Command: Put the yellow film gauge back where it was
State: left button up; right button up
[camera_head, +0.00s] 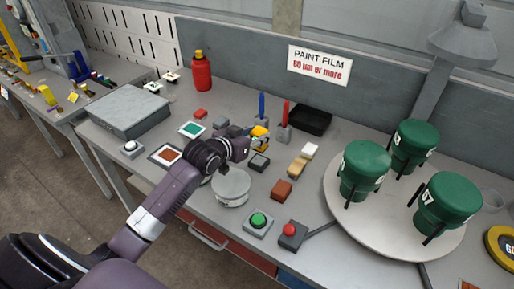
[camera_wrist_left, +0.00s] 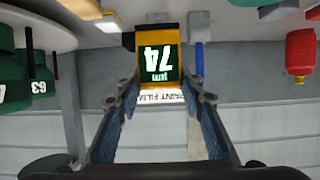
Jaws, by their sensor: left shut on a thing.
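The yellow film gauge (camera_head: 260,132) is in my left gripper (camera_head: 248,144), above the middle of the grey table (camera_head: 232,108). In the left wrist view the gauge (camera_wrist_left: 158,38) shows a dark display reading 74 µm, upside down in the picture. It sits between the fingertips of my left gripper (camera_wrist_left: 160,85), which are shut on it. A small dark block (camera_head: 259,162) lies on the table just in front of the gauge. The gauge's underside is hidden. My right gripper is in neither view.
Blue (camera_head: 262,106) and red (camera_head: 285,114) upright tools stand close behind the gauge. A round grey turntable (camera_head: 400,238) with green cylinders (camera_head: 364,168) is at right. A silver round pad (camera_head: 231,187) and green button (camera_head: 258,220) lie in front. A red bottle (camera_head: 201,72) stands behind.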

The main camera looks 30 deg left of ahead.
aim_at(257, 149)
pick_arm(q)
notch_tip(257, 149, up, 13)
jog(key=b, duration=0.3)
notch_tip(257, 149, down, 15)
jog(key=shift+f+p, duration=0.1)
jog(key=shift+p, duration=0.65)
jog(key=shift+f, duration=2.3)
jog(key=shift+f, duration=0.1)
jog(key=o, duration=1.3)
jog(key=shift+f, duration=0.1)
